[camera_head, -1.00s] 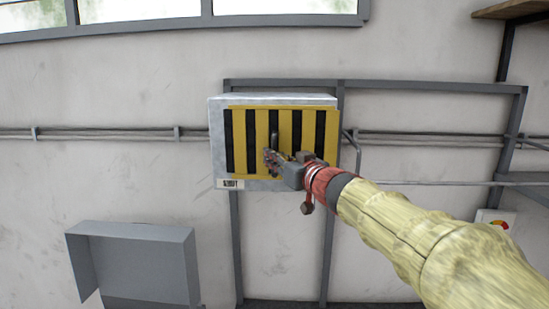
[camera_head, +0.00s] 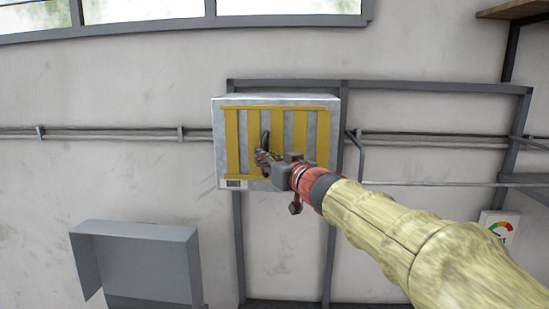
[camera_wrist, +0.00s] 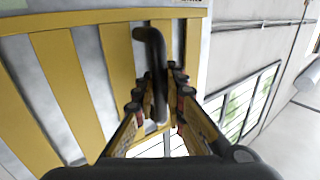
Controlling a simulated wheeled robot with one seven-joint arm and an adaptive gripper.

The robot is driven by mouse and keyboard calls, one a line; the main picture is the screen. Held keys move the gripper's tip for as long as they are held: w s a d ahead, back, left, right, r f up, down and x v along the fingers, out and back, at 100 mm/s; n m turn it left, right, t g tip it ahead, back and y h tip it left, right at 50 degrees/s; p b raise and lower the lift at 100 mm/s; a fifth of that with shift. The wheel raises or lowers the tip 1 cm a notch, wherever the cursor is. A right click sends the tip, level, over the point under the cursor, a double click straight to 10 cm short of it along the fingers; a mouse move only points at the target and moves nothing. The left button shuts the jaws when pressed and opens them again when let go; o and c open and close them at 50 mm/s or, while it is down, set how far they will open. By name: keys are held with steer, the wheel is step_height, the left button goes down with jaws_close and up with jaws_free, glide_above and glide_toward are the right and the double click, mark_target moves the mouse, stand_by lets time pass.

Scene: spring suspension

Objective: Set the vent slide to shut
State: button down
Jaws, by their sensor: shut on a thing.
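The vent (camera_head: 282,122) is a grey box on the wall with a yellow slotted slide on its front. Grey metal fills the gaps between the yellow bars, and no dark slots show. The slide's dark handle (camera_wrist: 150,60) stands out from the front in the wrist view. My gripper (camera_head: 262,158) is at the lower part of this handle, left of the vent's middle. In the wrist view its fingers (camera_wrist: 159,92) are closed around the handle, whose bent upper end sticks out above them. The part between the fingers is partly hidden.
A grey open-fronted box (camera_head: 135,262) is at the lower left. A grey metal frame (camera_head: 430,88) and pipes run along the wall behind the vent. A shelf (camera_head: 512,10) is at the upper right.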

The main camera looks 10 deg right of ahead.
steer(key=c, duration=1.8)
jaws_free()
steer(key=shift+a, duration=0.25)
steer(key=shift+c, duration=0.2)
steer(key=v, duration=1.2)
